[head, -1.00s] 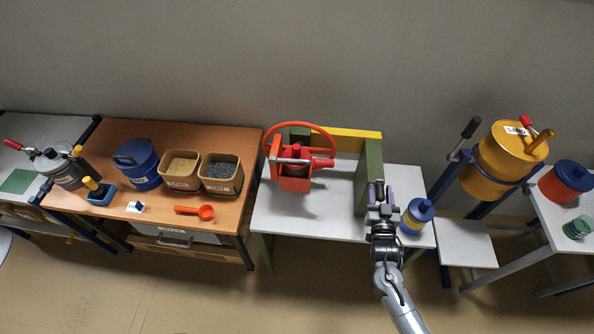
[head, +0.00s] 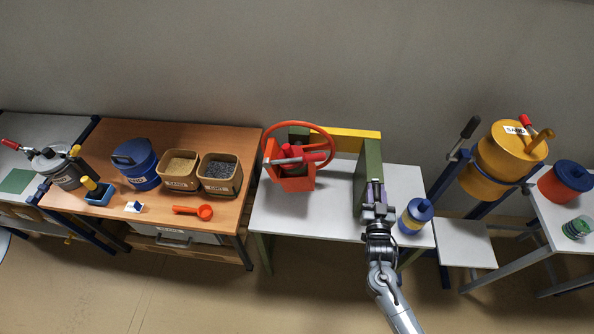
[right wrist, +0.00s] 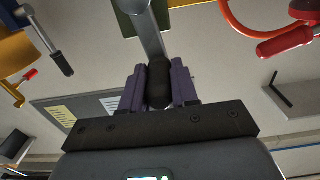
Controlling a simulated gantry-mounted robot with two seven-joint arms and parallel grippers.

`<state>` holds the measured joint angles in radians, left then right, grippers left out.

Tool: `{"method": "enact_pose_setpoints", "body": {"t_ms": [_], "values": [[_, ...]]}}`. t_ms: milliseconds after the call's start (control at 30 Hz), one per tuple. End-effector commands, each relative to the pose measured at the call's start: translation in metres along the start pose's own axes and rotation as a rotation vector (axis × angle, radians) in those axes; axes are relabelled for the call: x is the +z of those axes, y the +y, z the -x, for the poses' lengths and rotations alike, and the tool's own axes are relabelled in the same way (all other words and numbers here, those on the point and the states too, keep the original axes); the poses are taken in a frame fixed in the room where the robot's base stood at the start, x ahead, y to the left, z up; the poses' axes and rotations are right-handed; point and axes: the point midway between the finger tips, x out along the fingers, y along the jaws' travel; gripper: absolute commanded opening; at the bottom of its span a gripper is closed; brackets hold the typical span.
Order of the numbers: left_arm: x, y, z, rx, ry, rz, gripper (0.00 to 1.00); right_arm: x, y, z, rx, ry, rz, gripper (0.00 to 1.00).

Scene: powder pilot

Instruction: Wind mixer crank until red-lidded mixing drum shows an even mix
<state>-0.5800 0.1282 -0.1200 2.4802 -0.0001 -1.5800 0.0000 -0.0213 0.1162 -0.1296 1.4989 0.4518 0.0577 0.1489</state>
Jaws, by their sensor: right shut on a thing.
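The mixer stands on the white table, with green posts (head: 369,175), a yellow beam (head: 347,140) and an orange hoop (head: 329,133). The orange-red mixing drum (head: 296,183) hangs tilted within the hoop, with red and grey bars across it. Its mix cannot be made out. My right gripper (head: 375,192) is at the right side of the right green post. In the right wrist view its purple fingers are shut on the black grip (right wrist: 159,85) of the grey crank arm (right wrist: 146,30). The hoop also shows there (right wrist: 236,22). My left gripper is out of view.
A yellow sand drum (head: 492,170) on a blue stand is further right. The brown table at left holds bins and a red scoop (head: 193,211). The white table's front left is clear.

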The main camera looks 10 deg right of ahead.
Motion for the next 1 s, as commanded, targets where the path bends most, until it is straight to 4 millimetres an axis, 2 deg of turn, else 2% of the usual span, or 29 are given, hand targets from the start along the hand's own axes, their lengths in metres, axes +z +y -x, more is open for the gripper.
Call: {"method": "enact_pose_setpoints", "body": {"t_ms": [33, 233, 667, 833, 1000], "values": [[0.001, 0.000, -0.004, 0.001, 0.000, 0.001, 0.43, 0.009, -0.009, 0.002, -0.007, -0.013, -0.002, 0.00], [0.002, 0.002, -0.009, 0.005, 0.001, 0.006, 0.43, 0.016, -0.027, 0.002, -0.008, -0.017, 0.000, 0.00], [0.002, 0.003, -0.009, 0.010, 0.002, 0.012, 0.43, 0.012, -0.028, 0.001, -0.003, -0.006, 0.001, 0.00], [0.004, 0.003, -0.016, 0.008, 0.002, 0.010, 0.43, 0.021, -0.033, 0.001, -0.003, -0.006, 0.000, 0.00], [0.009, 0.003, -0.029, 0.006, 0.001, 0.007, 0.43, 0.040, -0.043, 0.002, -0.003, -0.015, 0.001, 0.00]]}}
